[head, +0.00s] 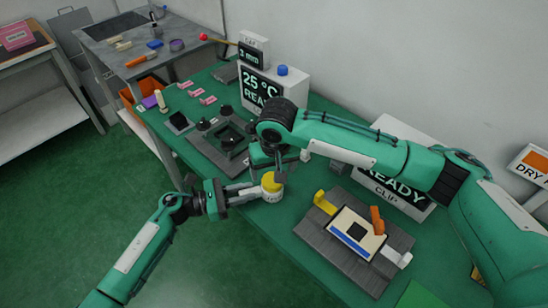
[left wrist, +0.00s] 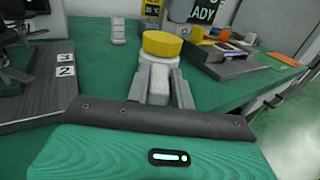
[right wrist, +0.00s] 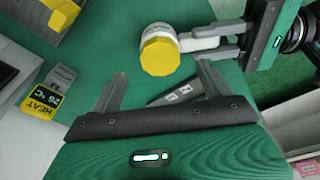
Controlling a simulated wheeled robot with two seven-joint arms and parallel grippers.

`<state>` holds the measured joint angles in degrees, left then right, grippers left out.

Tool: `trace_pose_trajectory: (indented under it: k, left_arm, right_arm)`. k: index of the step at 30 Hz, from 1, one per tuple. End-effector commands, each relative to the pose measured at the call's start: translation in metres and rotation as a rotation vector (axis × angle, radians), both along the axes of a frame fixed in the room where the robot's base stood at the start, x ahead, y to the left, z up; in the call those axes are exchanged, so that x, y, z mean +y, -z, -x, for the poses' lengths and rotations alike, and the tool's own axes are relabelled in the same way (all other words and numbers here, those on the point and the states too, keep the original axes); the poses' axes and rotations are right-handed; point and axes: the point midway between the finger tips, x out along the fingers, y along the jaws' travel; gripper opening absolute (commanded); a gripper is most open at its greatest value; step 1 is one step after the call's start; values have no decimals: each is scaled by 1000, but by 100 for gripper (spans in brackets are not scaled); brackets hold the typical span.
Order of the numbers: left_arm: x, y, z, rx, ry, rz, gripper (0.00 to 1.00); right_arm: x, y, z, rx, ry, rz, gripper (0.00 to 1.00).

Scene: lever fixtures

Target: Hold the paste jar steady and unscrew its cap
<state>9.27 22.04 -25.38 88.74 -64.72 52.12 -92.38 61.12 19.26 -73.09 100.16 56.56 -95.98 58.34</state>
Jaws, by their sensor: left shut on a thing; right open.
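The paste jar (head: 271,195) has a white body and a yellow cap (head: 271,180), and it stands upright on the green table. My left gripper (head: 258,190) is shut on the jar's white body from the left. The left wrist view shows the jar (left wrist: 158,62) between the fingers with its yellow cap (left wrist: 162,44) above them. My right gripper (head: 284,166) is above the jar, close to the cap. In the right wrist view its fingers (right wrist: 160,85) are open and empty, with the yellow cap (right wrist: 160,56) beyond them.
A grey fixture (head: 352,241) with a white board, an orange lever and a yellow block stands to the right of the jar. A dark fixture (head: 222,142) lies behind left. Display boxes (head: 262,88) stand along the wall. The table's front edge is near the jar.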

Motion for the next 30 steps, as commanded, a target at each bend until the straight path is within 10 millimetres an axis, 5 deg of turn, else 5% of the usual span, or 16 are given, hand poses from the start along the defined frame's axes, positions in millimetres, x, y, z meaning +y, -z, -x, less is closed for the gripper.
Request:
trace_pose_trajectory:
  k: [9, 20, 27, 30]
  left_arm:
    - [0, 0, 0, 0, 0, 0, 0]
    - [0, 0, 0, 0, 0, 0, 0]
    - [0, 0, 0, 0, 0, 0, 0]
    - [0, 0, 0, 0, 0, 0, 0]
  right_arm:
    - [2, 40, -6, 1, 0, 0, 80]
    - [2, 45, -6, 1, 0, 0, 80]
    - [2, 44, -6, 1, 0, 0, 35]
    - [2, 44, -6, 1, -2, 0, 32]
